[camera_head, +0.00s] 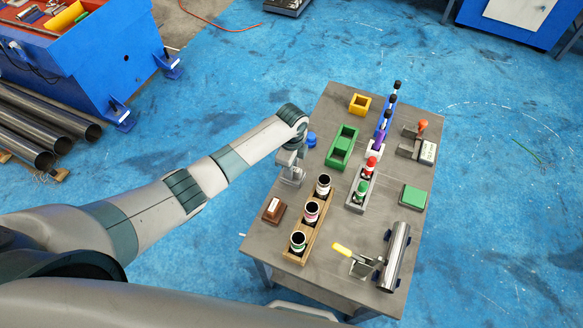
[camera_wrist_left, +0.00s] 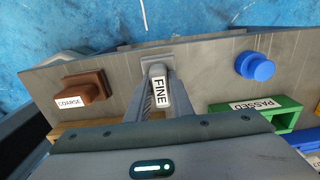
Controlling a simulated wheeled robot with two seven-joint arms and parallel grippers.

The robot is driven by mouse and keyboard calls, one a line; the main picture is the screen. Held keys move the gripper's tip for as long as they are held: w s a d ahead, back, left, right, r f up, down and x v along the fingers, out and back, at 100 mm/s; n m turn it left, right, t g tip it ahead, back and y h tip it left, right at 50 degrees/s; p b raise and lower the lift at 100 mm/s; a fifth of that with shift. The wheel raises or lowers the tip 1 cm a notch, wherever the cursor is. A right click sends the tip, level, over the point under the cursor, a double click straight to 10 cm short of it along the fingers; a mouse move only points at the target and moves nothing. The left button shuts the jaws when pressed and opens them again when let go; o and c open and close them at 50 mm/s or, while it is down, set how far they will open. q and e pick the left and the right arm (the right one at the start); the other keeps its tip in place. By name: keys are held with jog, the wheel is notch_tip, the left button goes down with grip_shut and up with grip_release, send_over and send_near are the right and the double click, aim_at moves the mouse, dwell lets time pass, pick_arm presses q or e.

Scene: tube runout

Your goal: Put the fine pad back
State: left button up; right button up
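The fine pad (camera_wrist_left: 160,92) is a grey block with a white label reading FINE, seen in the left wrist view. It sits between the fingertips of my left gripper (camera_wrist_left: 161,98), with a finger along each side, and the gripper looks shut on it. In the head view my left gripper (camera_head: 291,172) is over the table's left edge area; the pad is hard to make out there. I cannot tell whether the pad touches the table. The brown coarse pad (camera_head: 273,208) sits nearer the front; it also shows in the left wrist view (camera_wrist_left: 85,88). My right gripper is not in view.
A wooden rack (camera_head: 292,250) with three dark cups stands right of the coarse pad. A blue round knob (camera_wrist_left: 255,66) and a green PASSED tray (camera_head: 342,147) are close to the gripper. A steel tube (camera_head: 396,258) lies at the right on the grey table (camera_head: 330,230).

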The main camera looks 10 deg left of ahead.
pick_arm(q)
jog(key=o, duration=0.4)
jog(key=shift+c, duration=0.2)
jog(key=shift+r, duration=0.2)
notch_tip(320, 180, up, 12)
jog(key=b, duration=0.1)
jog(key=shift+f, duration=0.1)
dwell(0.8)
